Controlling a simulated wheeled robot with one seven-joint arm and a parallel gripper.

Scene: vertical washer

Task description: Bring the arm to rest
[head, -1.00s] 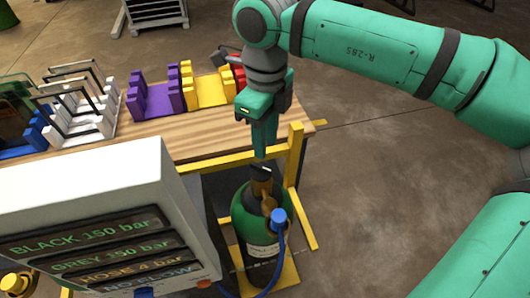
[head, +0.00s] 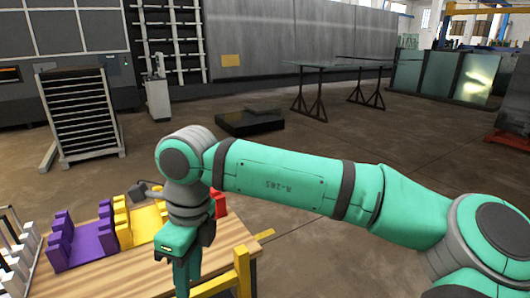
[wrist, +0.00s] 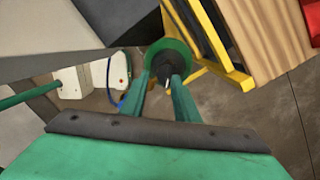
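My green arm reaches from the right across the head view, with its wrist bent down over the near edge of the wooden table (head: 128,272). My gripper (head: 184,280) points down there, and its fingertips run off the bottom of the picture. In the wrist view my gripper (wrist: 162,77) has its two green fingers apart. The green gas cylinder (wrist: 181,51) with a dark top lies beyond and between the fingertips. No held object shows. Whether a finger touches the cylinder's top cannot be told.
Purple (head: 78,243) and yellow (head: 147,222) racks and a red item (head: 219,203) stand on the table beside my wrist. A yellow frame (wrist: 205,40) borders the cylinder. A white box (wrist: 88,82) is at left. Open floor (head: 330,268) lies right of the table.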

